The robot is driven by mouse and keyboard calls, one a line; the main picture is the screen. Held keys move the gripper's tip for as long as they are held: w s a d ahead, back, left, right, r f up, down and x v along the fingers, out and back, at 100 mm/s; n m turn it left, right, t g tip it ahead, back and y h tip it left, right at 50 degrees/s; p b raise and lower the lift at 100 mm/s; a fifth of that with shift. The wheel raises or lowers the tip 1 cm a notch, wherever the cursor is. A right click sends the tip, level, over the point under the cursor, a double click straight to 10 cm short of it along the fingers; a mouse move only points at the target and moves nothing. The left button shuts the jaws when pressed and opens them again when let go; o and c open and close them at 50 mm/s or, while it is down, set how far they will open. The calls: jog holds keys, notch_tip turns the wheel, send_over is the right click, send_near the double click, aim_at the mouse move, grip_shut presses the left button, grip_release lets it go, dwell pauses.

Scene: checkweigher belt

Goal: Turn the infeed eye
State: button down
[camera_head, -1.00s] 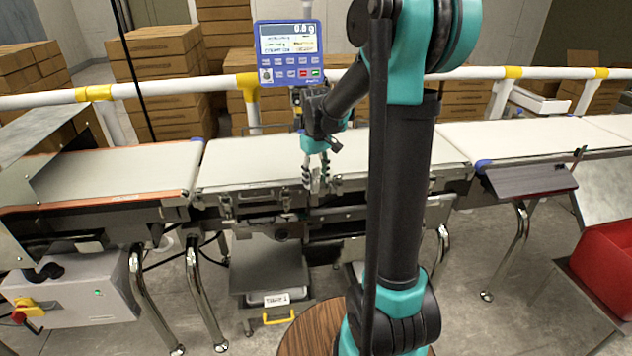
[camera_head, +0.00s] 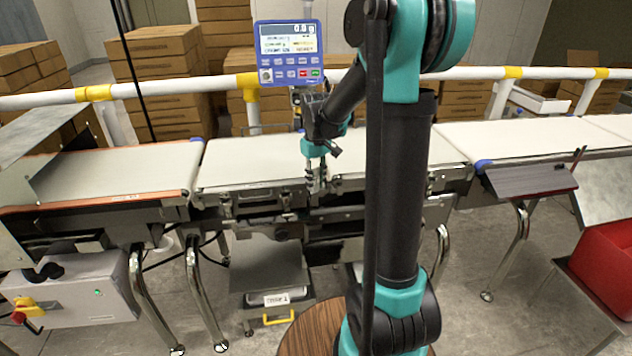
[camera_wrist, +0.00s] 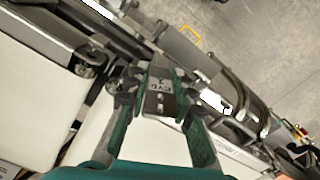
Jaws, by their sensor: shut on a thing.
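The infeed eye looks to be the small grey metal block (camera_wrist: 160,92) with dark markings on its face, in the middle of the wrist view. My gripper (camera_wrist: 160,85) has a finger on each side of it and is shut on it. In the head view my gripper (camera_head: 316,180) points down at the front edge of the middle belt (camera_head: 250,160). There the block is mostly hidden between the fingers. I cannot tell from the frames how far it is turned.
A blue weigher display (camera_head: 290,52) stands behind the belt. A white rail (camera_head: 190,88) with yellow joints runs behind the conveyors. A red bin (camera_head: 608,265) is at the right. A grey control box with a yellow-and-red switch (camera_head: 30,308) is at the lower left.

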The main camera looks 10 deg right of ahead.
jog(key=m, duration=0.4)
jog(key=shift+a+m, duration=0.3)
jog(key=shift+m, duration=0.1)
jog(key=c, duration=1.3)
grip_release()
notch_tip(320, 180, up, 12)
jog(key=shift+r, duration=0.1)
jog(key=shift+s, duration=0.1)
jog(key=s+d+f+t, duration=0.1)
jog(key=s+f, duration=0.5)
jog(key=s, duration=0.1)
jog(key=s+d+f+t, duration=0.1)
jog(key=s+d+f, duration=0.1)
jog(key=s+f, duration=0.4)
jog(key=s+d+f+t, duration=0.1)
jog(key=s+f+t, duration=0.1)
jog(key=s+f, duration=0.4)
jog(key=shift+s+d, duration=0.2)
jog(key=shift+s, duration=0.5)
jog(key=shift+s+d, duration=0.2)
jog(key=shift+s, duration=0.45)
